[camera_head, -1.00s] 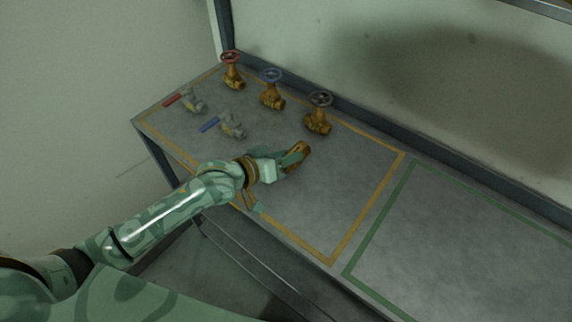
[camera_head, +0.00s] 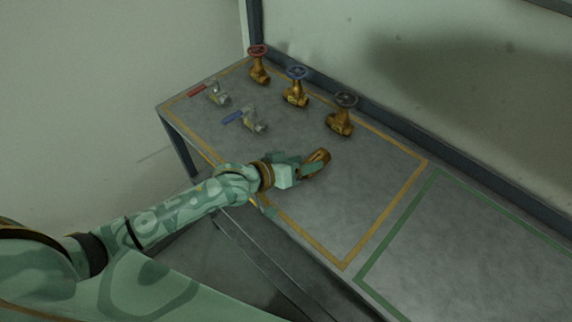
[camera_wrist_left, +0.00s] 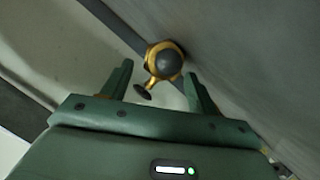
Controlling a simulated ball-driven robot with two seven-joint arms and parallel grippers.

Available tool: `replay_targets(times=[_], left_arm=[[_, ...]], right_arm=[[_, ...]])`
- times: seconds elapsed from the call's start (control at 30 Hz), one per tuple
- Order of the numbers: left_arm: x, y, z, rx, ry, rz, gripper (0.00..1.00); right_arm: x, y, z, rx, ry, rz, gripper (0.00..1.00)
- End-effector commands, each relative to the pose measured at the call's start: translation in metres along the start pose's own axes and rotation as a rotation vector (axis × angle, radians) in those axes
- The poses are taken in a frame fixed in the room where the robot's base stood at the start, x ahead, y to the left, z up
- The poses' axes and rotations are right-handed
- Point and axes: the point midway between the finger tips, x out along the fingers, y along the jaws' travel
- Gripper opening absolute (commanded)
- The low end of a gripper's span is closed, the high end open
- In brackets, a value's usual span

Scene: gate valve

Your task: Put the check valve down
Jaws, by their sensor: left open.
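The check valve (camera_head: 319,163) is a brass piece at the fingertips of my left gripper (camera_head: 308,166), over the orange-outlined part of the bench. In the left wrist view, the check valve (camera_wrist_left: 160,57) shows a brass body with a dark round end and a small dark disc. It lies between and just beyond the two green fingers of my left gripper (camera_wrist_left: 159,72), which are apart with room on both sides. In the head view the fingers partly hide the piece, and I cannot tell whether it rests fully on the bench. My right gripper is not in view.
Three brass gate valves with red (camera_head: 258,65), blue (camera_head: 296,88) and dark (camera_head: 341,115) wheels stand along the back. Two grey ball valves with red (camera_head: 214,92) and blue (camera_head: 252,119) levers are in front of them. The green-outlined area (camera_head: 470,250) at right is clear.

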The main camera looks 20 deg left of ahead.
Motion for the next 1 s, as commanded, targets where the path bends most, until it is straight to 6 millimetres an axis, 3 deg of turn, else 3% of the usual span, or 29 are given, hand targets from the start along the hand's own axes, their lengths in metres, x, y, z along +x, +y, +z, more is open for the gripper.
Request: replay_targets(times=[0.3,0.43,0.6,1.0], left_arm=[[-0.075,0.001,-0.002,0.0,-0.002,0.0,0.6],[-0.096,0.001,-0.001,0.0,-0.001,0.0,0.6],[-0.108,0.001,-0.001,0.001,0.001,0.001,0.6],[-0.108,0.001,-0.001,0.0,0.001,0.001,0.6]], right_arm=[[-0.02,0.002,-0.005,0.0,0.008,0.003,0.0],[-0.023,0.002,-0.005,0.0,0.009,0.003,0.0],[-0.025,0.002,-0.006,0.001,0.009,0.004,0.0],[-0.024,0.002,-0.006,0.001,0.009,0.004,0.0]])
